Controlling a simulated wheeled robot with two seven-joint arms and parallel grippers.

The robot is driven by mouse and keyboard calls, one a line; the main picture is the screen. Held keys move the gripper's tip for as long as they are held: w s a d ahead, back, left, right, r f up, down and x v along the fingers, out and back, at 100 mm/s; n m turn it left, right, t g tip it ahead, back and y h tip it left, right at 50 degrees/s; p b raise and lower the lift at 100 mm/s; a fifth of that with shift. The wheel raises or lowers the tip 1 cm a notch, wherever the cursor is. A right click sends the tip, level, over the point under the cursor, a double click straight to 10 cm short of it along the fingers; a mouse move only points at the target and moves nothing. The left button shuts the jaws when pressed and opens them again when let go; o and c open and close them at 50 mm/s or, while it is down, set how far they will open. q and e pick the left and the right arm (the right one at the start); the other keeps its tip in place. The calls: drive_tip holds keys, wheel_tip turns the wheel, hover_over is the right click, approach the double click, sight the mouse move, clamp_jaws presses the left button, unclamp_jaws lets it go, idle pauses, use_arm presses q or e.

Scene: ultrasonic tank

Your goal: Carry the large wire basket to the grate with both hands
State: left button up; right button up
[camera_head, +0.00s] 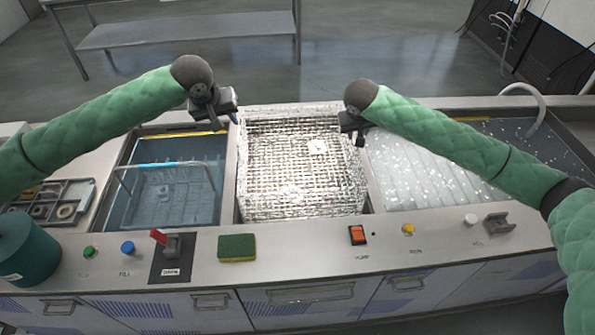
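The large wire basket (300,175), a shiny silver mesh box, is at the middle bay of the counter, between the two tanks. I cannot tell whether it rests there or hangs slightly above. My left gripper (228,108) is at the basket's far left corner. My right gripper (353,124) is at its far right side, overlapping the rim. The fingertips of both are small and dark, so whether they close on the rim is unclear. A separate grate is not clearly visible; anything under the basket is hidden.
A water-filled tank (130,205) with a wire handle is on the left. A tank with bubbly water (425,190) is on the right. A green-yellow sponge (237,248), a red-handled switch (160,238) and an orange switch (357,235) are along the front ledge.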

drive_tip(key=v, duration=0.9)
drive_tip(key=shift+r, duration=0.2)
drive_tip(key=shift+s, duration=0.15)
